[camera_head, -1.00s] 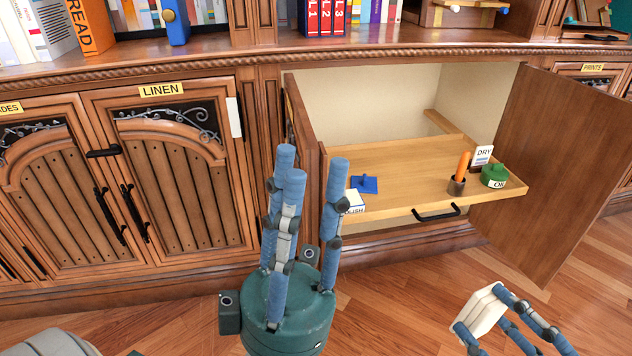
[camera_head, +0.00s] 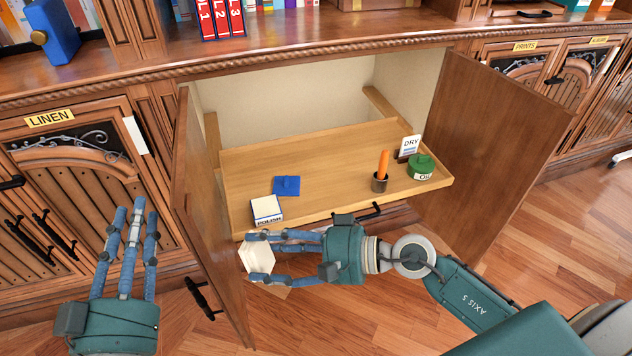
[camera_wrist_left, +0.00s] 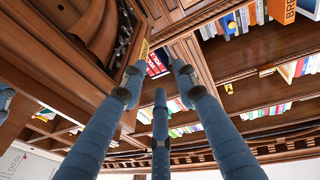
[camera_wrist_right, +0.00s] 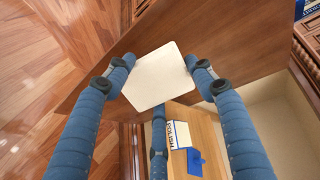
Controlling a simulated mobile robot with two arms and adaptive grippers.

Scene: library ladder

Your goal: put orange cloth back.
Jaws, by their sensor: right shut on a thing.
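No flat orange cloth shows. An upright orange roll or stick (camera_head: 384,163) stands in a small dark cup (camera_head: 379,182) on the pulled-out wooden shelf (camera_head: 330,155); I cannot tell if it is cloth. My right gripper (camera_head: 254,257) is shut on a white block (camera_head: 262,256), at the shelf's front left corner, below the POLISH box (camera_head: 266,210). The block also shows between the fingers in the right wrist view (camera_wrist_right: 158,80). My left gripper (camera_head: 128,215) is open and empty, raised before the LINEN cupboard (camera_head: 75,160); its fingers point up in the left wrist view (camera_wrist_left: 157,80).
A blue flat item (camera_head: 287,186), a DRY card (camera_head: 409,147) and a green OIL tin (camera_head: 421,167) are on the shelf. The open left door (camera_head: 205,220) stands close to my right gripper. The open right door (camera_head: 485,145) swings out over free floor.

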